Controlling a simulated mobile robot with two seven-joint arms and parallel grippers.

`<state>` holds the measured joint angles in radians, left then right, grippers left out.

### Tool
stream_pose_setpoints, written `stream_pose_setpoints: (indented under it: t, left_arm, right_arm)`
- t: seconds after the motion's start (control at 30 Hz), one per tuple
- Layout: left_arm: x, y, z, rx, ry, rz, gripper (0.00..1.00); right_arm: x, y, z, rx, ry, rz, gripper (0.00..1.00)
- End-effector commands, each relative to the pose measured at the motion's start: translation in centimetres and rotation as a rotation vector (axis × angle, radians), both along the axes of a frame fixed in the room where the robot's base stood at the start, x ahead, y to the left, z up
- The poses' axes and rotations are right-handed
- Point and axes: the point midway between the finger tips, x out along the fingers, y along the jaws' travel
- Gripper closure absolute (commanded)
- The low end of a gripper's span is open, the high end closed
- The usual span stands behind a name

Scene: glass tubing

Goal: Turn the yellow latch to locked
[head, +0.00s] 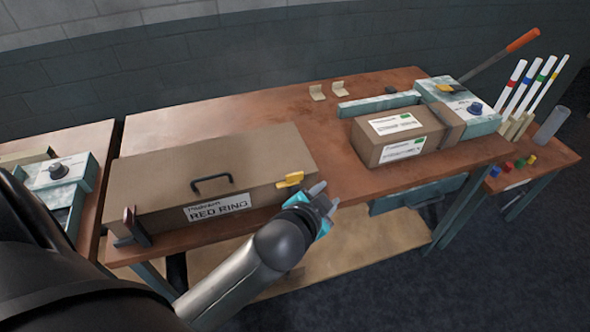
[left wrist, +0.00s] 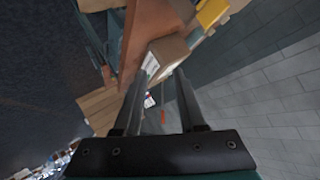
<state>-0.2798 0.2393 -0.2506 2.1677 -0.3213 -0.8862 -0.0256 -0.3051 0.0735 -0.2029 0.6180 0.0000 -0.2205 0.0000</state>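The yellow latch (head: 290,180) is on the front right of the long brown case labelled RED RING (head: 250,165), near its top edge. My right gripper is not in view.
The case has a black handle (head: 212,182) and stands on a brown workbench (head: 345,180). A cardboard box (head: 398,136) and a machine with an orange-tipped lever (head: 522,40) stand to the right. Bare bench lies between case and box.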

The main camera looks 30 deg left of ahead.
Motion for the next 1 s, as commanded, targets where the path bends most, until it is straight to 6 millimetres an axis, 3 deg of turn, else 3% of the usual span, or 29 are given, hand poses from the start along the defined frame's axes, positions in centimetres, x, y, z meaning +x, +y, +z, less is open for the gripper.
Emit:
stream_pose_setpoints:
  t: [0.03, 0.1, 0.2, 0.3, 0.43, 0.57, 0.73, 0.87, 1.0]
  left_arm:
    - [2.7, -0.7, 4.8, 0.07, -0.162, -0.064, 0.6]
    - [5.0, -2.1, 9.9, 0.163, -0.357, -0.15, 0.6]
    - [6.9, -4.7, 16.1, 0.298, -0.604, -0.281, 0.6]
    - [7.3, -7.9, 20.9, 0.441, -0.821, -0.426, 0.6]
    - [6.5, -12.3, 24.8, 0.637, -1.062, -0.636, 0.6]
    - [4.9, -16.2, 25.8, 0.843, -1.247, -0.876, 0.6]
    - [3.1, -19.3, 23.5, 1.124, -1.393, -1.234, 0.6]
    - [2.6, -19.1, 19.9, 1.337, -1.406, -1.541, 0.6]
    - [3.0, -16.0, 15.5, 1.544, -1.303, -1.892, 0.6]
  right_arm:
    - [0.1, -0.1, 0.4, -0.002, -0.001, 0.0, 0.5]
    - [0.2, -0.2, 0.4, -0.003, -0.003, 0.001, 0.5]
    - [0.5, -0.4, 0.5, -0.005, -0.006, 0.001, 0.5]
    - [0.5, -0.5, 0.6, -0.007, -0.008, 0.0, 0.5]
    - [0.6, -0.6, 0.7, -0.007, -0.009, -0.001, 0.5]
    - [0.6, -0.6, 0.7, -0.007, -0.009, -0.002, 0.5]
    - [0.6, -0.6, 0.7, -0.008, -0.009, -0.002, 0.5]
    - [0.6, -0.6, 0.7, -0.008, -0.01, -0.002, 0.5]
    - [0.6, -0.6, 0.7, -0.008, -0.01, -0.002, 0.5]
